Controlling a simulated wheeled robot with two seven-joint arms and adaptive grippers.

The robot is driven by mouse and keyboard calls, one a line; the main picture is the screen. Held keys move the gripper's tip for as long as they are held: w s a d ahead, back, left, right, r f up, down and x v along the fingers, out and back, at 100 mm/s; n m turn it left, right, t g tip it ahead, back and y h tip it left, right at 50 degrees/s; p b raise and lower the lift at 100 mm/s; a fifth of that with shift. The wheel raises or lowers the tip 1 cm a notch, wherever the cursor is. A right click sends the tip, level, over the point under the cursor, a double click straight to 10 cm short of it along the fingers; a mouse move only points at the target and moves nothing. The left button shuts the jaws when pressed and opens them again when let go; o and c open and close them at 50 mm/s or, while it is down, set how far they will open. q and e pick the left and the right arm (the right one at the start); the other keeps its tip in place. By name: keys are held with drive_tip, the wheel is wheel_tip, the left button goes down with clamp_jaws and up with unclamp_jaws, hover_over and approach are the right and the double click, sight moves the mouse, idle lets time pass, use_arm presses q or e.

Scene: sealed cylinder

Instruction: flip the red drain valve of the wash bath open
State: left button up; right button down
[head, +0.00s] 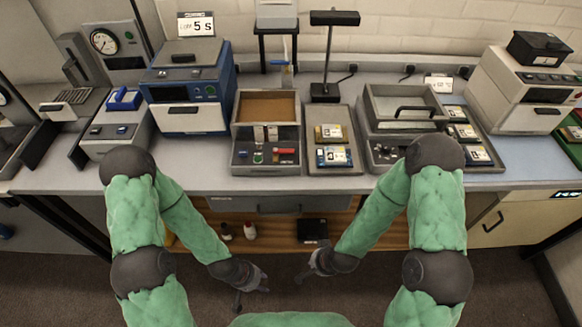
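The red drain valve (287,151) shows as a small red bar, lying roughly level, on the right of the grey front panel of the wash bath (266,160). A green button sits to its left on the same panel. The open tank behind the panel looks brown inside. My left gripper (252,291) hangs low in front of the bench, well below and apart from the valve, with its fingers spread and empty. My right gripper (306,270) hangs to its right, also below the bench edge and empty; its fingers look spread.
A blue machine (188,90) stands left. A drawer (280,203) is under the bench edge. The narrow strip of bench before the bath is clear.

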drive_tip(key=w+a+r+m+t+h+p, duration=0.1)
drive_tip(key=w+a+r+m+t+p, duration=0.15)
drive_tip(key=r, duration=0.55)
drive_tip(key=w+a+r+m+t+h+p, duration=0.1)
drive_tip(key=w+a+r+m+t+p, duration=0.2)
drive_tip(key=r, duration=0.5)
wheel_tip(320, 180, up, 17)
drive_tip(key=a+m+t+h+p, duration=0.1)
drive_tip(key=a+m+t+p, duration=0.1)
drive_tip(key=m+t+p, duration=0.4)
drive_tip(key=shift+a+m, duration=0.35)
drive_tip(key=shift+m, duration=0.4)
drive_tip(key=shift+w+f, duration=0.1)
drive_tip(key=shift+f, duration=0.05)
drive_tip(key=b, duration=0.2)
approach(284, 152)
drive_tip(key=w+f, duration=0.2)
drive_tip(key=w+d+f, duration=0.1)
drive_tip(key=w, duration=0.1)
drive_tip(key=shift+w+d+f, duration=0.1)
drive_tip(key=shift+w+f, duration=0.25)
drive_tip(key=shift+w, duration=0.7)
drive_tip(key=shift+w+d+n+y+b, duration=0.1)
drive_tip(key=shift+d+n+y+b, duration=0.05)
drive_tip(key=shift+n+y+b, duration=0.35)
